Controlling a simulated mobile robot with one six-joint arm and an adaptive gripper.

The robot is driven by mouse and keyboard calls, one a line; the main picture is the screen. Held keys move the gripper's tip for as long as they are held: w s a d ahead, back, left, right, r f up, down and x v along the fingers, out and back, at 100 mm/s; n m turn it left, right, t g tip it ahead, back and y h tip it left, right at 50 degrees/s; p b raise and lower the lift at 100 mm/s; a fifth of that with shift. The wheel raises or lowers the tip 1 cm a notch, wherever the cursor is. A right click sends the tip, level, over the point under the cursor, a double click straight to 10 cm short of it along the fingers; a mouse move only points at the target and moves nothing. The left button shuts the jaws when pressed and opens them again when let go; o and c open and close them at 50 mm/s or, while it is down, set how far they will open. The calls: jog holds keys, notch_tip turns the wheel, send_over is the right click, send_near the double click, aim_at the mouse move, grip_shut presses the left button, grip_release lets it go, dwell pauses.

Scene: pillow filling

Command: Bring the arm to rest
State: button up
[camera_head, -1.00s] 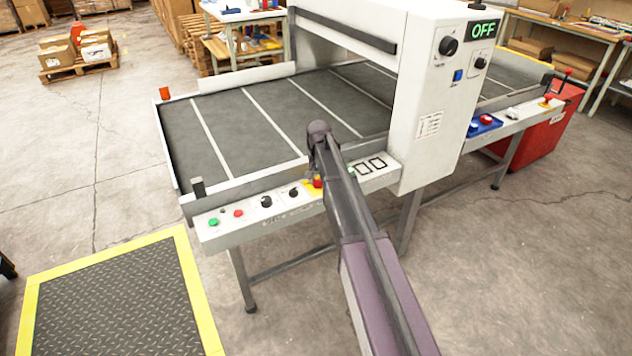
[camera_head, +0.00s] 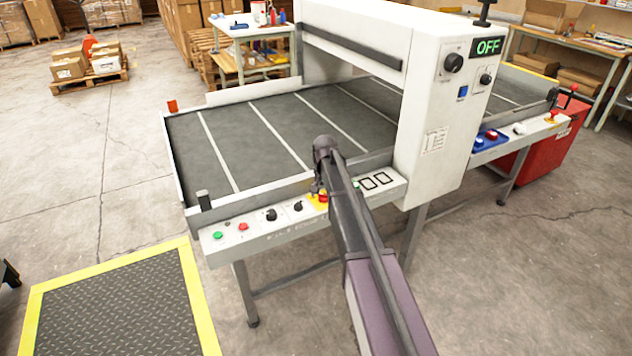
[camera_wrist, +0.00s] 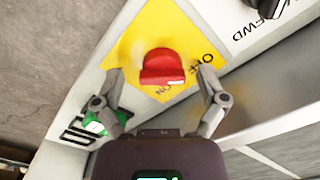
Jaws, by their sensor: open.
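My gripper (camera_wrist: 158,70) is open in the wrist view, with one finger on each side of a red rotary knob (camera_wrist: 162,68). The knob sits on a yellow plate (camera_wrist: 192,58) marked OFF and ON. I cannot tell whether the fingers touch the knob. In the head view my arm reaches over the front control panel (camera_head: 250,240) of the filling machine. The knob (camera_head: 323,198) shows there beside my gripper (camera_head: 317,189), which is small and dark. The machine's display (camera_head: 489,46) reads OFF in green.
The panel carries a green button (camera_head: 218,236), a red button (camera_head: 243,227) and black knobs (camera_head: 271,214). The machine's white housing (camera_head: 425,110) stands close to the right of my arm. The grey belt bed (camera_head: 250,140) is bare. A yellow-edged floor mat (camera_head: 120,310) lies at lower left.

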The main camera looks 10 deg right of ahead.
jog(key=s+n, duration=0.5)
jog(key=s, duration=2.4)
notch_tip(320, 180, up, 18)
jog(key=p, duration=1.8)
jog(key=shift+a, duration=0.35)
jog(key=shift+f, duration=0.1)
jog(key=shift+d, duration=0.1)
